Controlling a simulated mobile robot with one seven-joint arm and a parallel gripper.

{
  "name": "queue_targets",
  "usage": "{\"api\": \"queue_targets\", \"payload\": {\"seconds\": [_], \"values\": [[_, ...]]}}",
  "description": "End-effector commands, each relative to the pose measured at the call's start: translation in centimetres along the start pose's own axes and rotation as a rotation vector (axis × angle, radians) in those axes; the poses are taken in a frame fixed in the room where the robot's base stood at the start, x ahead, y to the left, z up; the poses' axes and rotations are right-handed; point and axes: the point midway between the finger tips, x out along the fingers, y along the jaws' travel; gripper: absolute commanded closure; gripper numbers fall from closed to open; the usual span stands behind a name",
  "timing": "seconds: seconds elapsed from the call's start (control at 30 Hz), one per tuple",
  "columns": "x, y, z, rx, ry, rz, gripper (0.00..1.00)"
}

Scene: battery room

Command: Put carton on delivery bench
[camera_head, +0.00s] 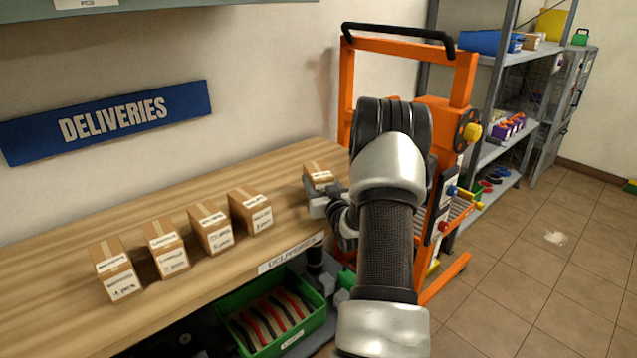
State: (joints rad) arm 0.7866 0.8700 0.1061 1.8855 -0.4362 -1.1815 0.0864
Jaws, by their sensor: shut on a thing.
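The delivery bench (80,225) has a wooden top and a front label reading "DELIVERIES". A small brown carton (318,174) with tape and a white label is at the right end of the bench top. My gripper (318,190) is shut on this carton; its fingers are small and partly hidden by my wrist. The carton is over the bench top; I cannot tell whether its underside touches the wood. My arm reaches in from the lower right and hides part of the bench's right end.
Several similar cartons (210,228) stand in a row on the bench, left of my gripper. A green crate (272,318) sits below the bench. An orange lift trolley (400,50) stands close behind my arm. Grey shelving (510,90) is at the right. Floor at the right is mostly clear.

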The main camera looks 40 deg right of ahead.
Motion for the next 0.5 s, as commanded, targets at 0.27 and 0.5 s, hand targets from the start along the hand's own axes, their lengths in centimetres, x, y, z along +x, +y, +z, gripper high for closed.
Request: {"api": "queue_targets", "payload": {"seconds": [0.27,0.5], "values": [[0.06,-0.01,-0.08,-0.001,0.006,0.0,0.84],[0.02,-0.02,0.13,0.0,0.002,0.0,0.31]]}}
